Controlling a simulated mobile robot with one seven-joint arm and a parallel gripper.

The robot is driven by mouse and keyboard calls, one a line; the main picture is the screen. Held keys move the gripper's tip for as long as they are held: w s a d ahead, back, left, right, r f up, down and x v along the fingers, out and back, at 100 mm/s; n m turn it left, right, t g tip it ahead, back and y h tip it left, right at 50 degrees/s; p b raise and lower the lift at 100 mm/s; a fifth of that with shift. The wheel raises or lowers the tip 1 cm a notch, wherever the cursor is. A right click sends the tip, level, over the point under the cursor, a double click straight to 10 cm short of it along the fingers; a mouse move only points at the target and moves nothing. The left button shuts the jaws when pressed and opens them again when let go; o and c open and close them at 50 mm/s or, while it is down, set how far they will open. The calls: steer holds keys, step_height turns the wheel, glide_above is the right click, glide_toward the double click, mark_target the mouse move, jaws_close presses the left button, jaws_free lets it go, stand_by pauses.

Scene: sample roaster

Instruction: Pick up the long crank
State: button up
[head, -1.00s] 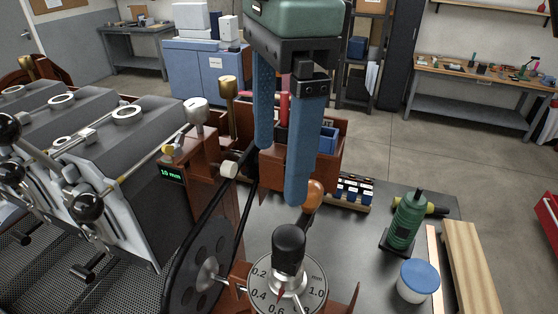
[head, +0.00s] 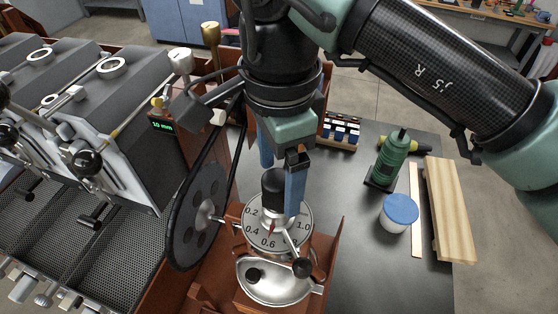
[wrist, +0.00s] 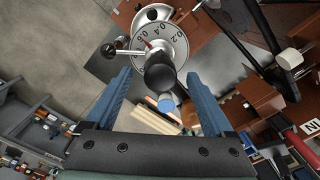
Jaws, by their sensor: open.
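No part is clearly recognisable as the long crank. The nearest crank-like part is a metal arm with a black ball knob (head: 302,268), in front of the numbered dial (head: 262,232); it also shows in the wrist view (wrist: 108,47). An upright black knob (head: 272,182) stands over the dial; in the wrist view the knob (wrist: 160,80) appears between the finger ends. My gripper (head: 281,189) is open, its blue fingers pointing down around or just above this knob; contact cannot be told. In the wrist view my gripper (wrist: 158,74) shows wide apart fingers.
A black spoked wheel (head: 198,215) with a belt stands left of the dial, and a silver pan (head: 275,286) in front. The dark tabletop (head: 350,260) between is clear.

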steer(key=shift+f, duration=0.75)
jaws_close()
steer(key=shift+r, duration=0.1)
